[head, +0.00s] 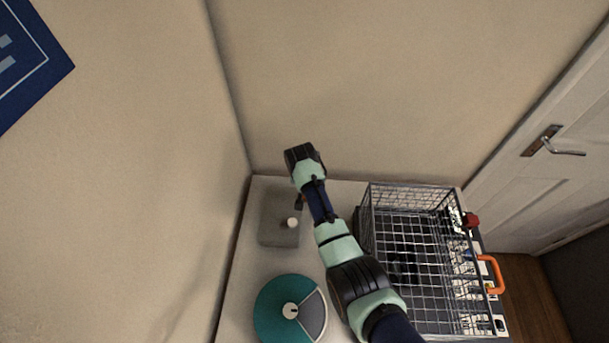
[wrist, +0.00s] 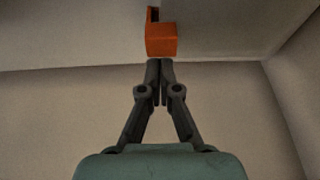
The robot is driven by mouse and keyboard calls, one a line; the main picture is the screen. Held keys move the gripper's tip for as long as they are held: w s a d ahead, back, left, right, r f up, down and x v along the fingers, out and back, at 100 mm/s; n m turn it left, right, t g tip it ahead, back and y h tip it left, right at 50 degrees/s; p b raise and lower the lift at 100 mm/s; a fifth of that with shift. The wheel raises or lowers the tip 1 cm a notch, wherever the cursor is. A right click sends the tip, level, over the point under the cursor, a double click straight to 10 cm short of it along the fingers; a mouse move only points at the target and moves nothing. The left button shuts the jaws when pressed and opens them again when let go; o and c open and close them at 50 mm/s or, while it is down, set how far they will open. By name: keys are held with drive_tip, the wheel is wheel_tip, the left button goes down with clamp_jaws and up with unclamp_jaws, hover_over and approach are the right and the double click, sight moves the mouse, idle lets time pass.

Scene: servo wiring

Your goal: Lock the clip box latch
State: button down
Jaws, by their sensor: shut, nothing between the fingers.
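My gripper (wrist: 160,64) is shut and empty in the wrist view, its two dark fingertips together. Just beyond the tips is a small orange block (wrist: 161,40) with a notched upright part at its upper left. The tips appear close below its lower edge; I cannot tell whether they touch. I cannot tell whether this block is the clip box or its latch. In the head view my arm reaches up over the left part of the table, and the fingertips are not clear. No orange block shows near them there, so my arm may hide it.
A grey box (head: 272,237) with a white knob (head: 292,222) stands left of my arm. A teal disc with a grey sector (head: 271,308) lies nearer. A wire basket (head: 415,240) stands right, beside an orange handle (head: 493,273) and a red part (head: 471,220). Walls close the back and left.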

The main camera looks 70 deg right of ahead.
drive_tip(key=shift+s+a, duration=0.15)
drive_tip(key=shift+a, duration=0.25)
drive_tip(key=shift+r, duration=0.1)
drive_tip(key=shift+s+a+r+p, duration=0.15)
drive_tip(key=shift+a+p, duration=0.15)
drive_tip(key=shift+p, duration=0.35)
drive_tip(key=a+p, duration=0.1)
drive_tip(key=p, duration=0.1)
drive_tip(key=shift+s+a+r+p, duration=0.1)
drive_tip(key=shift+s+a+p, duration=0.15)
drive_tip(key=shift+a+p, duration=0.1)
drive_tip(key=shift+a, duration=0.15)
drive_tip(key=shift+f, duration=0.35)
